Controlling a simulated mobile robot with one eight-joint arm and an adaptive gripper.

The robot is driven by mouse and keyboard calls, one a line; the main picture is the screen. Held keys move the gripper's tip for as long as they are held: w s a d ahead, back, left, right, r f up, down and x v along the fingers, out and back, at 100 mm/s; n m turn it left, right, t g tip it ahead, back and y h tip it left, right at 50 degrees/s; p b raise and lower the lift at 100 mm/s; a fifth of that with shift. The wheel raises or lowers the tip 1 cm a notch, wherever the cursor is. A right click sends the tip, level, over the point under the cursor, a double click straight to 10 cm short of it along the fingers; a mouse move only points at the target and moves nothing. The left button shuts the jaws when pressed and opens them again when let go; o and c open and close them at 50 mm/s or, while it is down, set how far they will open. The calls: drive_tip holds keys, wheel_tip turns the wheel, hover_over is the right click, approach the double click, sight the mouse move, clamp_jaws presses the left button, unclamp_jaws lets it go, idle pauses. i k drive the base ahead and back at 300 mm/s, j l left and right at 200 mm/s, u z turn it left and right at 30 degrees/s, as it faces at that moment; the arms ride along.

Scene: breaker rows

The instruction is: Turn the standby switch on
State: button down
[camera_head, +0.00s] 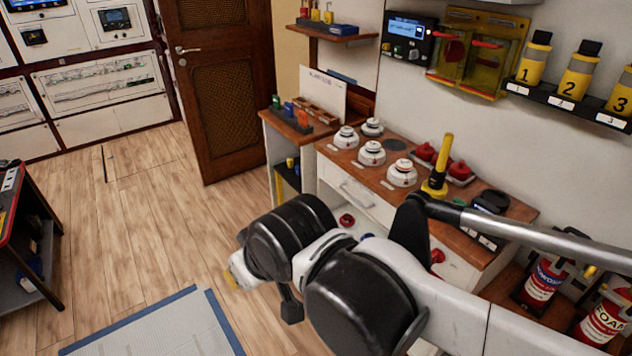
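No switch can be picked out as the standby switch, as labels are too small to read. White electrical panels stand at the far left; one long panel (103,84) has rows of small breakers, and another breaker panel (14,100) is cut by the left edge. Above them are a panel with a dark display (115,19) and one with a small dark device (36,38). My arm crosses the lower right, well apart from these panels. The end of my arm is near the picture's lower middle; its fingers cannot be made out.
A wooden door (222,90) stands right of the panels. A wood-topped cabinet (430,190) with white detectors lines the right wall. A dark cart (22,235) is at the left edge. A blue-edged mat (160,335) lies in front. The wooden floor (130,220) between is clear.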

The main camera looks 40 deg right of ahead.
sight(437, 255)
drive_tip(key=j+z, duration=0.9)
drive_tip(key=k+j+z, duration=0.1)
drive_tip(key=j+z, duration=0.2)
drive_tip(key=z, duration=0.2)
drive_tip(key=k+j+z, duration=0.15)
drive_tip(key=j+z, duration=0.3)
drive_tip(key=k+j+z, duration=0.15)
drive_tip(key=z, duration=0.3)
drive_tip(key=k+j+z, duration=0.2)
drive_tip(key=z, duration=0.25)
drive_tip(key=k, duration=0.05)
